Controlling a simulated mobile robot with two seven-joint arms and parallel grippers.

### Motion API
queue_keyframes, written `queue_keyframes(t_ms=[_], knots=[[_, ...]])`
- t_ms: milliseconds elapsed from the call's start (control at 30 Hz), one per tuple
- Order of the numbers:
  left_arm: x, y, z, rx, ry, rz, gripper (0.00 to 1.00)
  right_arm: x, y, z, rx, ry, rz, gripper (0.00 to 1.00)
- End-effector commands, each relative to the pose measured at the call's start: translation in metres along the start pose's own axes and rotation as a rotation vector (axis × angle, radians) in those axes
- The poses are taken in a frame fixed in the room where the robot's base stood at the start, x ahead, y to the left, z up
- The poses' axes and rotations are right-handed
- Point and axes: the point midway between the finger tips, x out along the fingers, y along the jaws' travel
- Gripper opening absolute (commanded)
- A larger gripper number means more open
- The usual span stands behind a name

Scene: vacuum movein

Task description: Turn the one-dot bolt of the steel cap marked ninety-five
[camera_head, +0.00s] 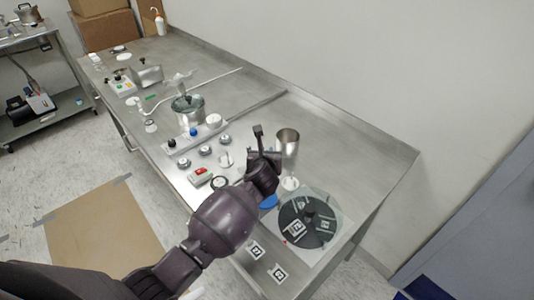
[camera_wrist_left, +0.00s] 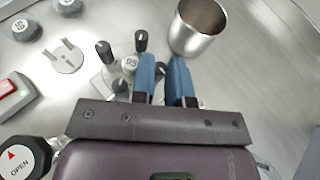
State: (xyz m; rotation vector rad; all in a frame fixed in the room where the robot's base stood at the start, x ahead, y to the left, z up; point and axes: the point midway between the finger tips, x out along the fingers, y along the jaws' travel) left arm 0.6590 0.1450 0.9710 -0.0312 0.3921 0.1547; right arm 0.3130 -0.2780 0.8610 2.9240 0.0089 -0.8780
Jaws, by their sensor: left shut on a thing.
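The steel cap marked ninety-five (camera_wrist_left: 129,64) is in the left wrist view, just left of my fingers. Several black-topped bolts stand around it, one at its upper edge (camera_wrist_left: 141,41) and one at its left (camera_wrist_left: 104,51). I cannot make out dots on them. My left gripper (camera_wrist_left: 162,68) has its blue fingers close together at the cap's right side, shut on a small dark bolt that is mostly hidden between them. In the head view my left gripper (camera_head: 262,158) covers the cap. My right gripper is not in view.
A steel cup (camera_wrist_left: 197,27) stands close to the right of my fingers; the head view shows it too (camera_head: 288,142). A forked grey plate (camera_wrist_left: 67,57) and other marked caps (camera_wrist_left: 24,29) lie to the left. A dark round disc (camera_head: 307,221) lies at the near right.

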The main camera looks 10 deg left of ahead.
Motion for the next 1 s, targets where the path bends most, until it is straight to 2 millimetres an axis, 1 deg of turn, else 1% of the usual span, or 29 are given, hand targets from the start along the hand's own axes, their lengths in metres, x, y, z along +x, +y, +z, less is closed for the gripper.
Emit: queue_keyframes(t_ms=[333,367,400,433,767,1000], knots=[[-0.0002,0.0001,-0.0012,0.005,0.002,-0.012,0.00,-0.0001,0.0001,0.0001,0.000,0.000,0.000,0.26],[-0.0002,0.0001,-0.0012,0.005,0.002,-0.012,0.16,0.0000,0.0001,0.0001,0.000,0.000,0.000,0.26],[-0.0002,0.0001,-0.0012,0.005,0.002,-0.012,0.23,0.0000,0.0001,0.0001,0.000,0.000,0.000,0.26],[-0.0002,0.0001,-0.0011,0.005,0.001,-0.011,0.26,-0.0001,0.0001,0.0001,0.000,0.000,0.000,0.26],[0.0002,0.0004,-0.0005,0.002,0.002,0.001,0.26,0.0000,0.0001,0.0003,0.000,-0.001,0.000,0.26],[0.0009,-0.0019,-0.0005,-0.039,0.005,0.104,0.26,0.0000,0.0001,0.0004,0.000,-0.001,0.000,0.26]])
